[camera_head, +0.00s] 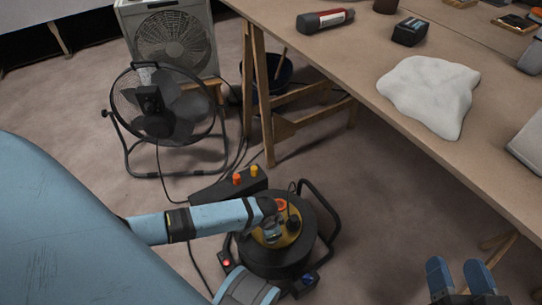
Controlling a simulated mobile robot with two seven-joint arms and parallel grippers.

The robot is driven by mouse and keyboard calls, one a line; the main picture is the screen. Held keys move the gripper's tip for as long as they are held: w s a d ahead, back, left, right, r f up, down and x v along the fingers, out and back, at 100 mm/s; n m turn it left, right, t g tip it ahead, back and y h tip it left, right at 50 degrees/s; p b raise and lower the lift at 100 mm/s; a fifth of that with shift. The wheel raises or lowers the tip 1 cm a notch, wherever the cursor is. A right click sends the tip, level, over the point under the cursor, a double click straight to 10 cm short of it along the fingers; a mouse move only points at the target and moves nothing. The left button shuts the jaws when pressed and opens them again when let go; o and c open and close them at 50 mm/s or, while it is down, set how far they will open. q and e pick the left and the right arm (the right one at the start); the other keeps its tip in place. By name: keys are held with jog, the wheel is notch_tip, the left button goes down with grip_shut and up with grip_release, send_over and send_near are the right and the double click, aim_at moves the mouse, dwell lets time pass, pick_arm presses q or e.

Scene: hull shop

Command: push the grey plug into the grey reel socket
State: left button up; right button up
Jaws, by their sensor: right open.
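The reel (276,262) is a black drum with a yellow face, standing on the floor in a black tube frame. An orange ring (281,205) and a black plug with a cable (293,222) show on its face. My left arm reaches in from the left, and its end covers part of the face. My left gripper (272,236) shows only as a small, dark greyish shape there; its jaws cannot be made out. I cannot pick out the grey plug or the grey socket for certain. My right gripper (459,280) is open and empty at the bottom right, well apart from the reel.
A black power strip (228,186) with orange and yellow plugs lies behind the reel. Cables run over the floor. A black fan (165,105) and a white box fan (175,42) stand farther back.

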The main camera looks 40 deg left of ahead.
dwell(0.3)
pick_arm(q)
jog(key=shift+p, duration=0.55)
dwell(0.6)
jog(key=shift+p, duration=0.45)
jog(key=shift+f+b, duration=0.3)
jog(key=shift+f, duration=0.3)
jog(key=o, duration=1)
